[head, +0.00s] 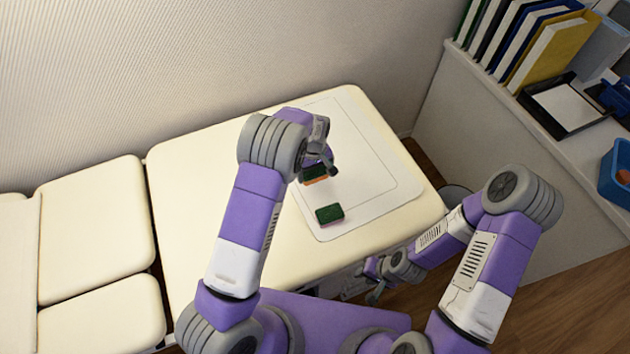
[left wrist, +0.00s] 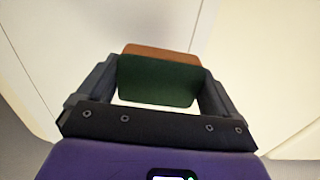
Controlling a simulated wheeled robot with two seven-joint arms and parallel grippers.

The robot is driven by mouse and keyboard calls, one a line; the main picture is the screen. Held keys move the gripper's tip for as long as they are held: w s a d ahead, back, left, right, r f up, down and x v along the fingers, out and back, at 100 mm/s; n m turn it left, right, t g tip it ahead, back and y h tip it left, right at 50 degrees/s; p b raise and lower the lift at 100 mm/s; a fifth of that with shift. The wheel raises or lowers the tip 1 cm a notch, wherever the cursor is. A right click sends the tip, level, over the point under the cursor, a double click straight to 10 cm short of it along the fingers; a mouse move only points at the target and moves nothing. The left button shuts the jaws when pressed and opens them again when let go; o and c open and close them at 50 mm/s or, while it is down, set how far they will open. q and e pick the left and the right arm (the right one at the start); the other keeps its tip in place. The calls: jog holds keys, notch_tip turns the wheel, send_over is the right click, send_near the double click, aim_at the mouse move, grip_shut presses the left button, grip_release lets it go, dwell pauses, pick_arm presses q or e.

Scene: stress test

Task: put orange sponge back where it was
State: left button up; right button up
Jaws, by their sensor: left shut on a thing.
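The orange sponge (head: 316,180), with a dark green top, is held in my left gripper (head: 318,171) over the white mat (head: 365,205) on the cream padded table. The left wrist view shows the sponge (left wrist: 158,80) between the two fingers, green face toward the camera and orange edge beyond. Whether it touches the mat I cannot tell. A second sponge (head: 330,214), green on top with a pinkish lower side, lies on the mat nearer to me, apart from the held one. My right gripper (head: 366,290) is low beside the table's front edge; its finger opening is unclear.
The mat has a thin outlined rectangle and free room right of the sponges. A shelf at the right holds several books (head: 525,40), a black tray with paper (head: 565,105) and a blue bin (head: 615,175). A wall stands behind the padded table (head: 200,180).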

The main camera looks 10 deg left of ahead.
aim_at(314, 171)
pick_arm(q)
notch_tip(314, 171, down, 7)
jog(key=shift+f+b, duration=0.15)
jog(key=shift+b, duration=0.35)
jog(key=shift+f, duration=0.15)
jog(key=o, duration=0.6)
jog(key=shift+r, duration=0.25)
notch_tip(314, 171, up, 12)
jog(key=shift+f+p, duration=0.1)
jog(key=shift+p, duration=0.85)
